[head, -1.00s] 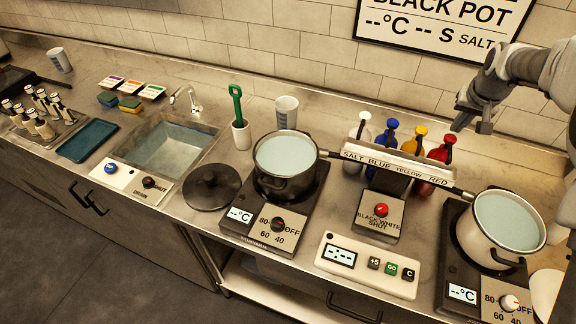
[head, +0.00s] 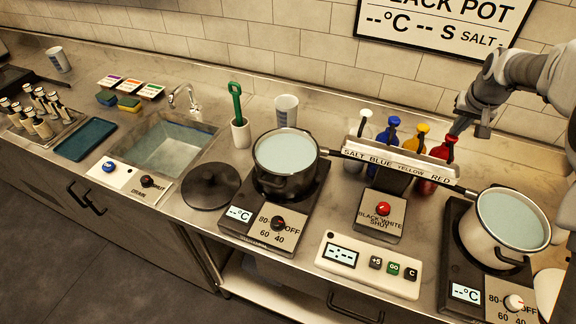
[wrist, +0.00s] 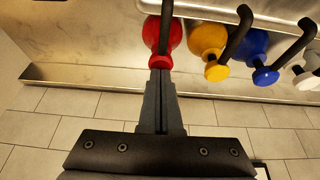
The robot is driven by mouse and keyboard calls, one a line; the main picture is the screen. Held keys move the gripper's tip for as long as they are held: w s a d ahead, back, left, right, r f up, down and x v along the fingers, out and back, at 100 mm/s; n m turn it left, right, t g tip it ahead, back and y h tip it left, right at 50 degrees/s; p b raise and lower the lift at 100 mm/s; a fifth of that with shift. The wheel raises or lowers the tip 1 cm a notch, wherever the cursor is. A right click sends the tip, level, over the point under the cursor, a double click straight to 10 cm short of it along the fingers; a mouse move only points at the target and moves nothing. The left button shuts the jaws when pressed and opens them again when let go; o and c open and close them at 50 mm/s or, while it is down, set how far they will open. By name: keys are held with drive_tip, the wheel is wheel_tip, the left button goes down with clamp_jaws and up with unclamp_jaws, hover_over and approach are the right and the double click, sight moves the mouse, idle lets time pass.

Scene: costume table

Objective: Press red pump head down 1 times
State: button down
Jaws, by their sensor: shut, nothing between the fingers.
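The red pump bottle (head: 436,156) stands at the right end of the bottle row, behind the label bar; its lower part is partly hidden. Its red head with a dark spout (wrist: 164,28) shows in the wrist view. My gripper (head: 456,134) is shut and empty, with its fingertips at the red pump head. In the wrist view, my gripper's closed fingers (wrist: 159,76) reach the near edge of the red head (wrist: 161,60). I cannot tell whether they touch it or are just above it.
The yellow bottle (wrist: 207,40), blue bottle (wrist: 252,46) and white bottle (head: 363,133) stand in a row beside the red one. The label bar (head: 397,163) runs in front. A pot with pale liquid (head: 508,222) sits at the right, and the tiled wall is behind.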

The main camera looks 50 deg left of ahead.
drive_tip(key=shift+f, duration=0.6)
drive_tip(key=shift+s, duration=0.1)
drive_tip(key=shift+r, duration=0.15)
drive_tip(key=shift+r+p, duration=0.65)
drive_tip(key=shift+r, duration=0.6)
drive_tip(key=shift+r, duration=0.15)
drive_tip(key=shift+r+p, duration=1.95)
drive_tip(key=shift+r, duration=1)
